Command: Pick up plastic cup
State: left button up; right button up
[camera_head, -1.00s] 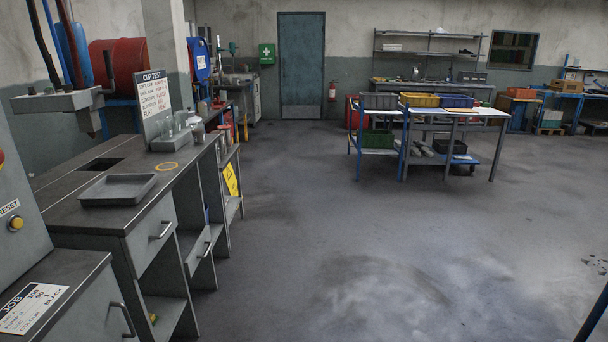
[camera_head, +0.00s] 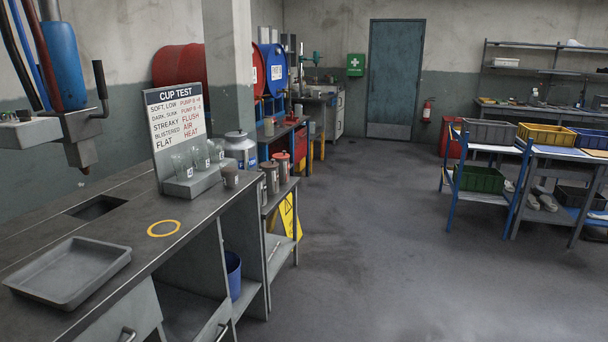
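Several clear, see-through cups stand in a row on a grey stepped block (camera_head: 193,187) at the back of the bench, in front of the "CUP TEST" sign (camera_head: 175,118). The front cup (camera_head: 181,166) is the largest in view, with another clear cup (camera_head: 200,156) behind it. I cannot tell from the picture which of these is the plastic one. Neither of my grippers is in view.
The grey bench holds a shallow empty tray (camera_head: 70,272), a yellow ring mark (camera_head: 164,228) and a square opening (camera_head: 97,207). A dispenser head (camera_head: 80,140) hangs at the left. Grey tins (camera_head: 270,177) stand on a lower shelf beyond. The floor (camera_head: 370,260) to the right is clear.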

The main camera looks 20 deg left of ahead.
aim_at(229, 170)
jog(key=i+u, duration=0.15)
jog(key=i, duration=0.35)
jog(key=i+l+u, duration=0.2)
jog(key=i, duration=0.3)
jog(key=i+l+u, duration=0.15)
jog(key=i, duration=0.35)
jog(key=i+l+u, duration=0.2)
jog(key=i, duration=0.3)
jog(key=l, duration=0.1)
